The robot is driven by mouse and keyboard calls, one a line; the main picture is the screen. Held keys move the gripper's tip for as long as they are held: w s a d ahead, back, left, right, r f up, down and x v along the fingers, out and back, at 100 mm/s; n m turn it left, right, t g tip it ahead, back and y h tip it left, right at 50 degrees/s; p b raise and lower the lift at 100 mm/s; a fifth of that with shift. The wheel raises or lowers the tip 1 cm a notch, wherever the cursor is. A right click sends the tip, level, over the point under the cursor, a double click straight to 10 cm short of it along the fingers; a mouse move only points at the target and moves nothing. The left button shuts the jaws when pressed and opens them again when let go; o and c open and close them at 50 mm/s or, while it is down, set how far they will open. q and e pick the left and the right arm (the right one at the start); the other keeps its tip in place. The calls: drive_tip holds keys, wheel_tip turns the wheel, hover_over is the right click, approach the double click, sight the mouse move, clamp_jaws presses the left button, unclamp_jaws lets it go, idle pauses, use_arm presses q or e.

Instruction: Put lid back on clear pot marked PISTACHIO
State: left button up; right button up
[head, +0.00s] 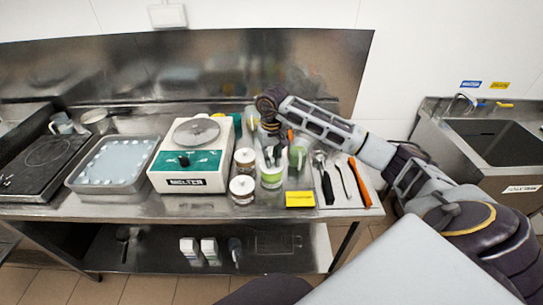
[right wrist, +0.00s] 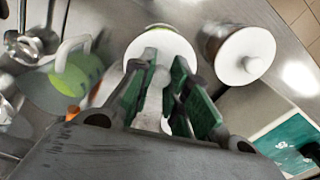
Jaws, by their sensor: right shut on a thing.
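A clear pot with green contents (head: 271,180) stands at the front of the steel counter; I cannot read its marking. My right gripper (head: 270,153) is directly above it, pointing down. In the right wrist view, its green fingers (right wrist: 166,95) are shut on the pale knob of a round white lid (right wrist: 160,46). A bit of green shows just past the lid's far edge. I cannot tell whether the lid rests on the rim or hangs just above it. My left gripper is not in view.
Two pots with white lids, the rear one (head: 245,160) and front one (head: 242,189), stand close on the left. A green jug (head: 298,155) stands close on the right.

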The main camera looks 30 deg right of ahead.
drive_tip(key=shift+f+b, duration=0.9)
drive_tip(key=shift+f, duration=0.3)
drive_tip(key=shift+f+b, duration=0.15)
drive_tip(key=shift+b, duration=0.85)
idle(2.6)
idle(0.5)
drive_tip(key=o, duration=0.8)
drive_tip(key=o, duration=0.5)
drive_tip(key=shift+r, duration=0.2)
